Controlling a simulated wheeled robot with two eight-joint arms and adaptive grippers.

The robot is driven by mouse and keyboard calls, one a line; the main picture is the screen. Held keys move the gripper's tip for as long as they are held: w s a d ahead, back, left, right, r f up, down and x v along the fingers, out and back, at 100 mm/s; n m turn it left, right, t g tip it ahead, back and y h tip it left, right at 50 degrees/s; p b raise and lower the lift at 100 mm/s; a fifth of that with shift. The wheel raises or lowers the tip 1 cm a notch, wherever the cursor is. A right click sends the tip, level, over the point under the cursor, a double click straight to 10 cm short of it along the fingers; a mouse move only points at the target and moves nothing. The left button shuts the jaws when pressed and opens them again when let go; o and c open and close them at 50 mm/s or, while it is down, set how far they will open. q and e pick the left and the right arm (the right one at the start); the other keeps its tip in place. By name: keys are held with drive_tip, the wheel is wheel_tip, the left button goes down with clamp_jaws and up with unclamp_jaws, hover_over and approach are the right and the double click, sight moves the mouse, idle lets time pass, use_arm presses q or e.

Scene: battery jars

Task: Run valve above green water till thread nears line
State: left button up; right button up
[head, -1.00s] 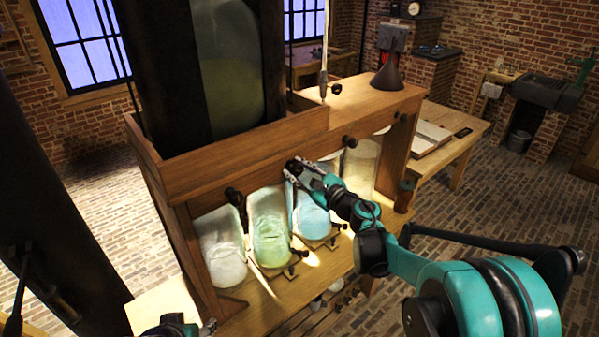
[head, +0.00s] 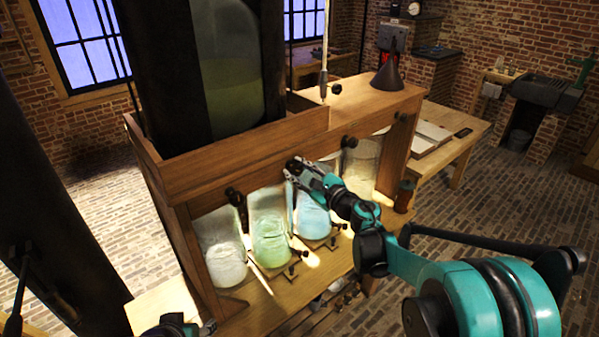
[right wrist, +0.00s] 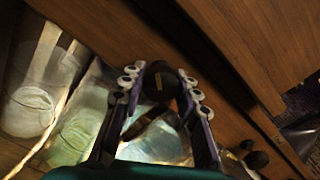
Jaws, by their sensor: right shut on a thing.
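My right gripper (head: 294,172) reaches to the front board of the wooden stand and is shut on a dark valve knob (right wrist: 158,84), which sits between its fingers in the right wrist view. This is the second knob from the left. The jar of green water (head: 270,240) stands below and a little left of it; it also shows in the right wrist view (right wrist: 72,138). A jar of pale blue water (head: 313,218) stands to its right. I cannot make out a thread or a line on the jars. Part of my left gripper (head: 178,326) shows at the bottom edge.
A jar of whitish water (head: 224,262) stands at the left and a clear jar (head: 361,170) at the right. Other dark knobs (head: 349,142) line the board. A tall tank (head: 232,75) rises above the stand. A dark funnel (head: 388,74) stands on top.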

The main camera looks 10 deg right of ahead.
drive_tip(key=m, duration=0.5)
drive_tip(key=shift+b, duration=0.3)
drive_tip(key=shift+m, duration=1)
drive_tip(key=shift+o, duration=0.2)
drive_tip(key=m, duration=0.3)
drive_tip(key=shift+m, duration=0.3)
drive_tip(key=o, duration=1.3)
